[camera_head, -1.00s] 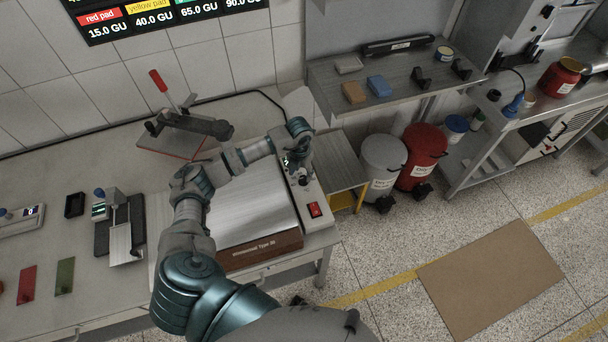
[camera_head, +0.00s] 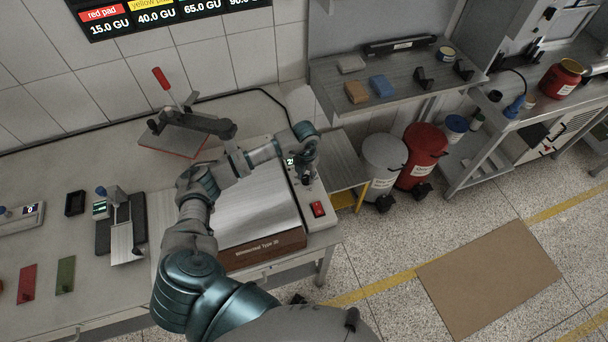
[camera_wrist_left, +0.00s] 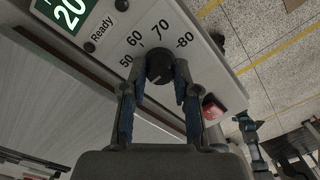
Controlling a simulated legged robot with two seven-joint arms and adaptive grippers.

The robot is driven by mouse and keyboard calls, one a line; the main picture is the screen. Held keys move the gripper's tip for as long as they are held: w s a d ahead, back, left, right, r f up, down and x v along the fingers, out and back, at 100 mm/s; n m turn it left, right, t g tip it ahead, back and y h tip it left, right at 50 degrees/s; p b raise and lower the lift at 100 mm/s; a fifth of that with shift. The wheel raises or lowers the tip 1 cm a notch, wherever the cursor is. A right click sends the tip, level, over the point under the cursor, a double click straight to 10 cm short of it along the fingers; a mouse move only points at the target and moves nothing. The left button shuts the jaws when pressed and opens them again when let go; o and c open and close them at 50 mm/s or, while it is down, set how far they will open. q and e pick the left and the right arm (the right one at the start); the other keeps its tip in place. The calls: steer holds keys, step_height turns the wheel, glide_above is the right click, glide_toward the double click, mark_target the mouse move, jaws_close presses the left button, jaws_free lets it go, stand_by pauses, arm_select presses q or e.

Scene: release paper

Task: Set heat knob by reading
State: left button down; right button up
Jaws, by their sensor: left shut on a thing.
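The heat knob (camera_wrist_left: 160,68) is a dark round knob on a light control panel (camera_wrist_left: 222,72). Printed numbers 50, 60, 70 and 80 run around it in the left wrist view. My left gripper (camera_wrist_left: 158,82) is shut on the knob, one finger on each side. A green display (camera_wrist_left: 70,12) at the panel's upper left reads 20, partly cut off, with "Ready" below it. In the head view my left gripper (camera_head: 306,176) is over the panel of the heated plate (camera_head: 250,205), and its hand hides the knob. My right gripper is not in view.
A red switch (camera_head: 318,209) sits at the panel's front end. A press with a red handle (camera_head: 161,78) stands behind. A wall screen (camera_head: 160,12) lists pads with GU values. Red pad (camera_head: 27,284) and green pad (camera_head: 65,275) lie at left.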

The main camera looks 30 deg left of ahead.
arm_select(q)
steer(key=shift+s+a+f, duration=0.1)
steer(key=shift+a+f, duration=0.1)
steer(key=shift+d+m+b, duration=0.4)
steer(key=shift+d, duration=0.05)
steer(key=shift+a+m, duration=0.1)
steer(key=shift+m, duration=0.2)
steer(key=shift+a+f+m+b, duration=0.1)
steer(key=shift+a+m+b, duration=0.05)
steer(key=shift+m+b, duration=0.3)
steer(key=shift+a+m+b, duration=0.1)
steer(key=shift+m+b, duration=0.7)
steer(key=shift+m, duration=0.35)
steer(key=shift+m+b, duration=0.4)
steer(key=shift+m, duration=0.3)
steer(key=shift+m+b, duration=0.35)
steer(key=shift+m, duration=0.35)
steer(key=shift+m+b, duration=0.35)
steer(key=shift+m, duration=0.35)
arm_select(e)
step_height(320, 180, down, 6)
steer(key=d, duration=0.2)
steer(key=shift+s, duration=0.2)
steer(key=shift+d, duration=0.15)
